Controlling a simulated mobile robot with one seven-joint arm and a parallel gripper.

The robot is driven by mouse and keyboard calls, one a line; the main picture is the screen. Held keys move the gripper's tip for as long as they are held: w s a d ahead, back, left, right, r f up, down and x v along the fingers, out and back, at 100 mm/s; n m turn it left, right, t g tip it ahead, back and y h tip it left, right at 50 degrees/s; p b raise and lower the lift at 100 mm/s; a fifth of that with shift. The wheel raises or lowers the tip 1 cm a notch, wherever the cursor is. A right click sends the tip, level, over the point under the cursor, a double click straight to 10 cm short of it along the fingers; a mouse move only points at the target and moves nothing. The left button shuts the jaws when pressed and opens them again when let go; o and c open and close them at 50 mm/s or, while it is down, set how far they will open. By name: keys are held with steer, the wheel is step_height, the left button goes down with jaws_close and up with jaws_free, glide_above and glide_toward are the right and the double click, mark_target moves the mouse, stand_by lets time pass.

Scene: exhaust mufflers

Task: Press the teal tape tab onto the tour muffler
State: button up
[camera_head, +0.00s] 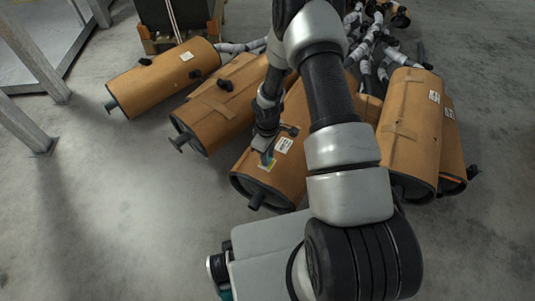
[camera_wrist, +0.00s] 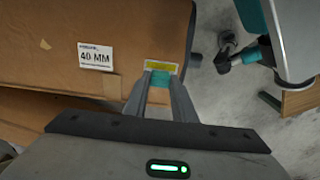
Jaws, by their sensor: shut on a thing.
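The cardboard-wrapped muffler under my gripper (camera_wrist: 92,25) fills the left of the wrist view; it also shows in the head view (camera_head: 291,183). It bears a white "40 MM" label (camera_wrist: 95,57). No marking I can read names it as the tour muffler. My gripper (camera_wrist: 160,82) is shut on the small teal tape tab (camera_wrist: 161,77), held between the fingertips. A yellow strip (camera_wrist: 161,67) lies just beyond the tab, near the muffler's end edge. I cannot tell whether the tab touches the muffler. In the head view my gripper (camera_head: 267,157) is over the muffler's near end.
Similar wrapped mufflers lie to the left (camera_head: 165,77) (camera_head: 218,108) and right (camera_head: 412,130). Wrapped pipes (camera_head: 370,40) bunch behind them. A metal frame (camera_head: 30,60) stands at far left. The concrete floor at front left is clear.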

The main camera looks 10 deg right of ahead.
steer(key=shift+f+b, duration=1.7)
steer(key=shift+f, duration=0.9)
steer(key=shift+f+b, duration=0.4)
steer(key=shift+f, duration=0.05)
steer(key=shift+r, duration=0.15)
steer(key=shift+r+p, duration=0.3)
steer(key=shift+r, duration=0.1)
steer(key=shift+f+b, duration=0.35)
steer(key=shift+r+p, duration=2.15)
steer(key=shift+r, duration=1.3)
